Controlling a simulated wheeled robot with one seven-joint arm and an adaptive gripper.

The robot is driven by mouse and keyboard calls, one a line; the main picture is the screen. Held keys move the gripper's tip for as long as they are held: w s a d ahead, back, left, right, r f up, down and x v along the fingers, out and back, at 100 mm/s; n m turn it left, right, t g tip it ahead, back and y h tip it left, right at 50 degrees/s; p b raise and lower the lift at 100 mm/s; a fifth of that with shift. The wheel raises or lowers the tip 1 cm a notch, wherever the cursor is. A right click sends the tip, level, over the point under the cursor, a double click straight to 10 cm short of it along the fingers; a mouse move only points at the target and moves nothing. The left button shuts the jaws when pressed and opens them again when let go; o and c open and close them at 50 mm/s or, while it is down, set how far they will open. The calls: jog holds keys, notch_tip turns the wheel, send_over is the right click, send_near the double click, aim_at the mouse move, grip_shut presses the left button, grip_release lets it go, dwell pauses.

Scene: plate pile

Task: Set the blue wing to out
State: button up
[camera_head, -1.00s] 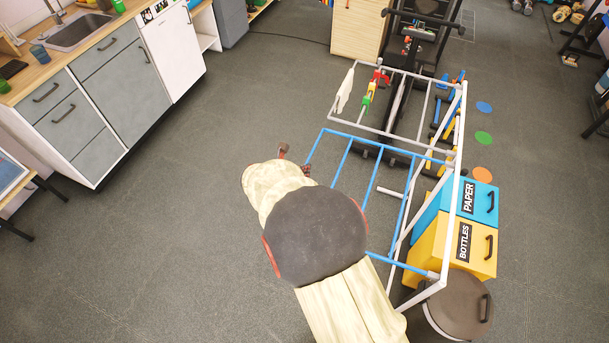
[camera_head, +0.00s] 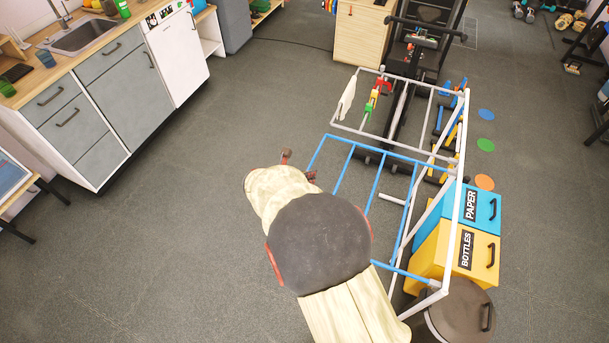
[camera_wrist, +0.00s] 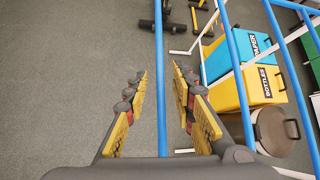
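The blue wing (camera_head: 378,147) is a frame of blue rails and rungs on the white drying rack (camera_head: 462,168). It stands out to the left from the rack and looks roughly level; its exact tilt is hard to tell. My gripper (camera_head: 299,165) is at its outer left side, and my arm hides the near outer part in the head view. In the wrist view my gripper (camera_wrist: 160,75) is open, with yellow-padded fingers on either side of a blue bar (camera_wrist: 161,110). Gaps show on both sides of the bar.
The grey wing (camera_head: 392,138) behind holds a white cloth (camera_head: 346,97) and small coloured items. A blue paper box (camera_head: 483,207), a yellow bottles box (camera_head: 466,249) and a round bin (camera_head: 460,310) stand at the right. Floor between the rack and kitchen counter (camera_head: 112,95) is clear.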

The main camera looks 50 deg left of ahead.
jog(key=v, duration=0.7)
jog(key=shift+s+r, duration=0.15)
jog(key=shift+s, duration=0.05)
dwell(0.4)
